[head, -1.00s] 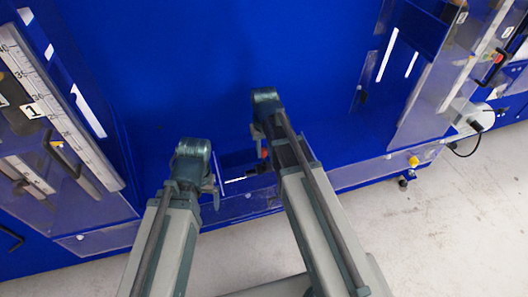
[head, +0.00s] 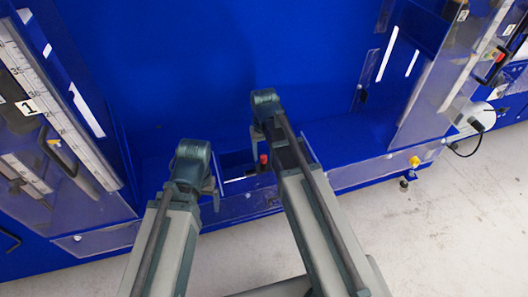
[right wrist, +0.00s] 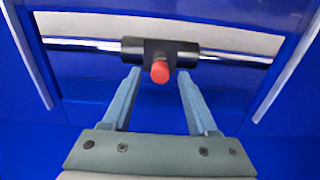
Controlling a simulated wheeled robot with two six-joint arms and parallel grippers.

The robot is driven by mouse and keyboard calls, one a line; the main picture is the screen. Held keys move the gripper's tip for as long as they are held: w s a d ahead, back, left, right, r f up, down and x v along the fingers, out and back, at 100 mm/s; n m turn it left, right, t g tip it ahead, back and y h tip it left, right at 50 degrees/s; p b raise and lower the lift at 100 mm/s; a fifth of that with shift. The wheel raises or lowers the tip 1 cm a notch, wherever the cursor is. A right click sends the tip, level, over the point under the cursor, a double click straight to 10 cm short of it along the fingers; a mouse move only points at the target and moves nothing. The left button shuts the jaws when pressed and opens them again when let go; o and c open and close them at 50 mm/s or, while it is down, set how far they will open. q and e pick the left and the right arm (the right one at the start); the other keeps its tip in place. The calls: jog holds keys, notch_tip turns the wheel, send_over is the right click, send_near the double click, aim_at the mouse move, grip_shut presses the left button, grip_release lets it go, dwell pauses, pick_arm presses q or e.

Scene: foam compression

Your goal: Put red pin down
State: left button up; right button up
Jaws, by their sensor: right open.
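The red pin (right wrist: 160,72) stands out from a black holder (right wrist: 135,51) on a metal rod in the right wrist view. In the head view the red pin (head: 264,159) shows as a small red tip beside my right arm. My right gripper (right wrist: 159,76) is open, with one finger on each side of the pin and gaps between fingers and pin. In the head view its fingers are mostly hidden behind the arm. My left gripper (head: 211,187) hangs to the left of the pin, apart from it; its jaws are too hidden to read.
Blue panels surround the work area. A clear guard with a ruler (head: 50,115) stands at left, another clear guard (head: 435,85) at right. A yellow knob (head: 415,161) sits on the lower right edge. The blue middle panel (head: 210,60) is clear.

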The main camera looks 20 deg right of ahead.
aim_at(264, 156)
notch_tip(264, 156, up, 13)
jog(key=p, duration=1.3)
jog(key=s+a+n+h, duration=0.1)
jog(key=s+a+n, duration=0.2)
jog(key=s+a, duration=0.7)
jog(key=s, duration=0.4)
jog(key=shift+s+a+r, duration=0.15)
jog(key=shift+a, duration=0.1)
